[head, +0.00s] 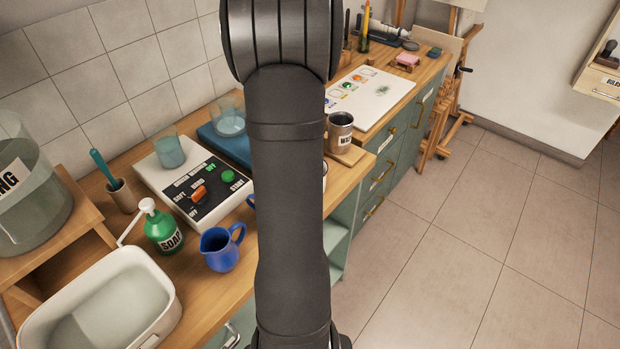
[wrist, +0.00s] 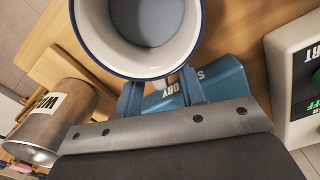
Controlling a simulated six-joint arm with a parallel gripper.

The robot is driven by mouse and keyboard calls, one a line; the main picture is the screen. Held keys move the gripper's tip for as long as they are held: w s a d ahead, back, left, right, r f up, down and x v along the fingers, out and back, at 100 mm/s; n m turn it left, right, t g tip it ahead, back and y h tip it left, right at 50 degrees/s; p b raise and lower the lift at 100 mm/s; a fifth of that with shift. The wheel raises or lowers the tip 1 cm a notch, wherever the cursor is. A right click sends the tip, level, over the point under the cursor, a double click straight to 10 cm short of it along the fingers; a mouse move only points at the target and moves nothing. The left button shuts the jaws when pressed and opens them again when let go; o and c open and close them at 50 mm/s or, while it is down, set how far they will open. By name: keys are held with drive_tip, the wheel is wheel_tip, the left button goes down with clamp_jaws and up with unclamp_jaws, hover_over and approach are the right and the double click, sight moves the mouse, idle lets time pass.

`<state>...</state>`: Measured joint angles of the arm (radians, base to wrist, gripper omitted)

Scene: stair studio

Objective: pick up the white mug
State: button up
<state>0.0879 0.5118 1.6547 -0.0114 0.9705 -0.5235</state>
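The white mug (wrist: 147,60) has a dark blue rim and a grey inside. In the wrist view it fills the top middle, seen from above. My gripper (wrist: 160,97) has two blue fingers set apart, just at the near side of the mug. A small pale part, perhaps the handle, shows between the fingers; I cannot tell whether they touch it. In the head view my arm hides the gripper and nearly all of the mug; only a pale sliver of the mug (head: 325,172) shows right of the arm.
A metal tin (wrist: 58,118) stands left of the mug; the head view shows it (head: 340,132) too. A blue box (wrist: 222,80) lies close by the fingers. The white control panel (head: 194,180), blue jug (head: 219,250), green soap bottle (head: 163,230) and white basin (head: 150,318) stand to the left.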

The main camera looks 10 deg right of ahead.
drive_tip(key=shift+f, duration=0.8)
clamp_jaws()
drive_tip(key=shift+r, duration=0.15)
drive_tip(key=shift+r, duration=1)
wheel_tip(320, 180, up, 2)
drive_tip(key=s+d+r, duration=0.6)
drive_tip(key=d, duration=0.3)
drive_tip(key=shift+s+d+r, duration=0.2)
drive_tip(key=shift+s+r, duration=0.15)
drive_tip(key=shift+s, duration=0.05)
idle(1.9)
